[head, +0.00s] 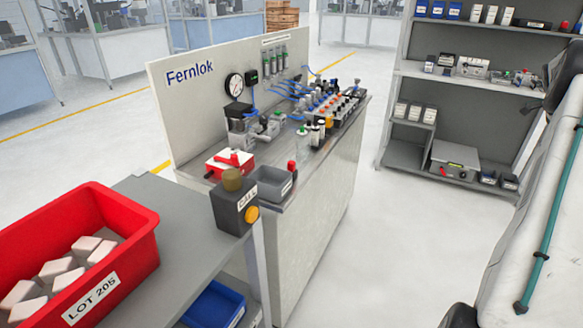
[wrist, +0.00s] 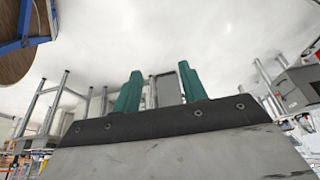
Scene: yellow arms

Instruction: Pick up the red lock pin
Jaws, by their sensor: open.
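I cannot tell for sure which thing is the red lock pin. Small red parts show in the head view: one on a red and white box (head: 230,165) on the Fernlok bench, a red-topped piece (head: 291,166) beside the grey bin, and a red piece (head: 443,171) at the grey case on the lower right shelf. My gripper (wrist: 160,90) shows in the wrist view with its two green fingers apart and nothing between them. It points at the pale room and is far from these parts. The head view does not show the fingers.
A red LOT 205 crate (head: 135,212) with pale blocks stands on the grey table (head: 150,190) at left. A black CALL box (head: 235,213) stands at the table's corner. A grey bin (head: 272,187) sits on the Fernlok bench. The floor (head: 410,215) between bench and shelves is clear.

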